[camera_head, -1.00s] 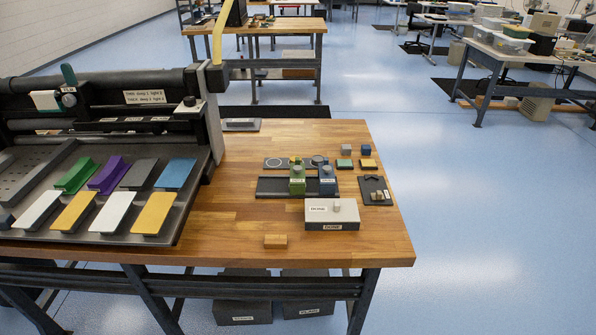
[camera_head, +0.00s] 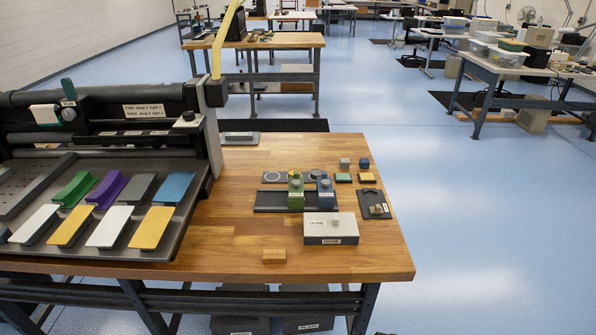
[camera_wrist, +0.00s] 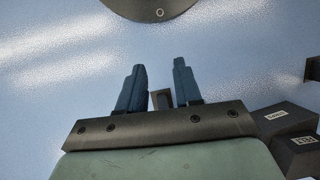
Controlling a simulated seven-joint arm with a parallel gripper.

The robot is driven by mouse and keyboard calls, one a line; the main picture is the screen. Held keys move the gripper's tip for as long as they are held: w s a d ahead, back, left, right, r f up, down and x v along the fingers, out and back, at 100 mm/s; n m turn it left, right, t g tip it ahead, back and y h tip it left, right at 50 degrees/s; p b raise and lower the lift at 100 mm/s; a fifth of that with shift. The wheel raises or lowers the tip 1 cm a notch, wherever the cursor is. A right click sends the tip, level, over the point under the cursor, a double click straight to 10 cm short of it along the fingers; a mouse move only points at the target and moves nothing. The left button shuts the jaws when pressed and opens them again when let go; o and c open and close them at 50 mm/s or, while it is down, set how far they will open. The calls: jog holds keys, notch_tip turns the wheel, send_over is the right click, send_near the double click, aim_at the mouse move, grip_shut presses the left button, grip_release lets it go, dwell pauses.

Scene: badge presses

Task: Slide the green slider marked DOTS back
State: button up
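The green slider (camera_head: 296,193) stands upright on a dark base plate (camera_head: 268,202) on the wooden table, right of the big press. A blue slider (camera_head: 325,194) stands right beside it on the same base, and both carry small labels too small to read here. My gripper (camera_wrist: 161,85) shows only in the wrist view, with its two blue fingers apart and nothing between them. It points at the blue floor, away from the sliders. The gripper is not visible in the head view, and the sliders are not in the wrist view.
A grey box (camera_head: 331,229) labelled DONE stands in front of the sliders. Round discs (camera_head: 275,177) lie behind them, and small blocks (camera_head: 344,162) and a dark plate (camera_head: 374,203) to their right. A wooden block (camera_head: 273,256) lies near the front edge. The press (camera_head: 100,120) fills the left.

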jog(key=w+d+r+t, duration=0.2)
jog(key=w+d+r, duration=0.2)
jog(key=w, duration=0.4)
jog(key=w+d+r+n+t+y, duration=0.1)
jog(key=w+d+r, duration=0.3)
jog(key=w, duration=0.3)
jog(key=w+d+r+t, duration=0.2)
jog(key=w+d+r, duration=0.2)
jog(key=w, duration=0.4)
jog(key=w+d+r+n+t, duration=0.1)
jog(key=w+r, duration=0.5)
jog(key=r, duration=0.4)
jog(key=w+d+r+n+t+y, duration=0.1)
jog(key=w+r+t, duration=0.1)
jog(key=w+r, duration=0.5)
jog(key=w+d+r+n+t, duration=0.15)
jog(key=w+r, duration=0.25)
jog(key=r, duration=0.8)
notch_tip(320, 180, up, 28)
jog(key=n+g, duration=0.5)
jog(key=n, duration=0.9)
send_over(297, 172)
jog(key=d, duration=0.5)
jog(key=shift+m+y, duration=0.25)
jog(key=shift+y, duration=0.15)
jog(key=x, duration=1.3)
jog(key=shift+s+d+f, duration=0.1)
jog(key=shift+s+f, duration=0.15)
jog(key=shift+f, duration=0.1)
